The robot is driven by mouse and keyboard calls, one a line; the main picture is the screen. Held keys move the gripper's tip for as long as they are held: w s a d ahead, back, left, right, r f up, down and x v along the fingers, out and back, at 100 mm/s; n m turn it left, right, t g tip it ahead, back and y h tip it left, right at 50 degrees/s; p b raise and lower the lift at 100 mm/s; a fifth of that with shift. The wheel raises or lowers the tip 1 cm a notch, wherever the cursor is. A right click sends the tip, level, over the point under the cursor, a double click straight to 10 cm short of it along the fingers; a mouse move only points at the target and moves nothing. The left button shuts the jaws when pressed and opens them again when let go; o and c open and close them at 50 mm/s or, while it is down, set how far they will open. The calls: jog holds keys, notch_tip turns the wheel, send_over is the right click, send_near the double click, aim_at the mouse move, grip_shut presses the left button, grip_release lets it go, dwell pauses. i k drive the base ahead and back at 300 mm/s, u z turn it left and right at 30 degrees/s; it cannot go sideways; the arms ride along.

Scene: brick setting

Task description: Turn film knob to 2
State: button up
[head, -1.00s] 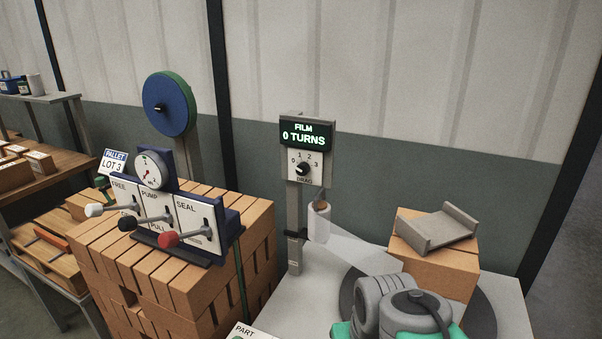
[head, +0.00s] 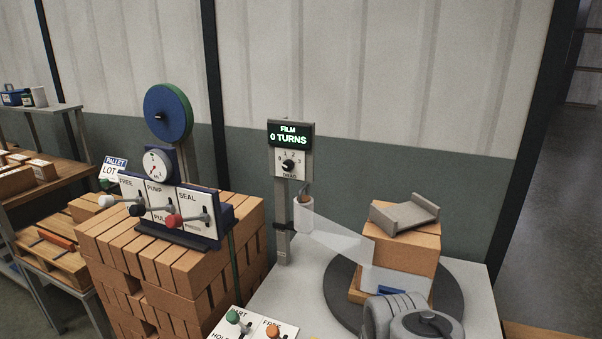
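The film knob (head: 288,165) is a small black dial on a white plate with the numbers 0, 1, 2, 3 around it and DRAG below. It sits on a grey post (head: 282,225). Its pointer is too small to read surely. The display (head: 290,135) above it reads FILM 0 TURNS in green. My arm's grey links show at the bottom right, well below and to the right of the knob. My gripper's fingers are not in the picture.
A film roll (head: 303,213) hangs on the post, its film reaching a brick stack (head: 408,246) on a dark turntable (head: 448,297). A control plate (head: 252,325) with green and orange knobs is at the bottom.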

aim_at(287, 164)
jog(key=z, duration=0.05)
jog(key=i, duration=0.55)
jog(key=u, duration=2.5)
